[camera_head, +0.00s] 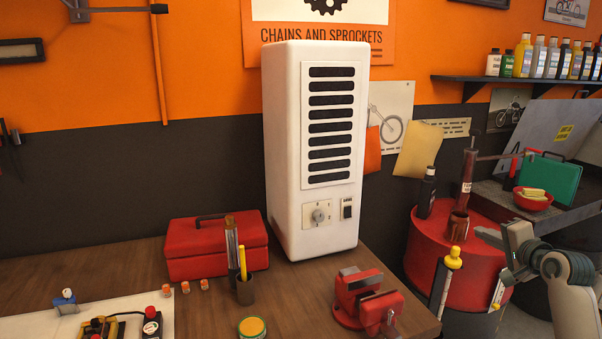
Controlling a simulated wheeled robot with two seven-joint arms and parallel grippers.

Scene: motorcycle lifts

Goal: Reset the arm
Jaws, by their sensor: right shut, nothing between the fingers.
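My right arm comes in from the lower right edge, its pale grey links bent. My right gripper (492,254) is at the arm's left end, in front of the red drum (415,249) and to the right of the wooden bench. It is shut and holds nothing. Its fingers are small in the picture and blend with the things behind them. My left arm and left gripper are not in view.
On the bench (205,312) stand a tall white heater-like unit (283,150), a red toolbox (198,264), a pen cup (245,292) and a red vise (362,300). A green case (560,182) and red bowl (530,201) are behind my right arm.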

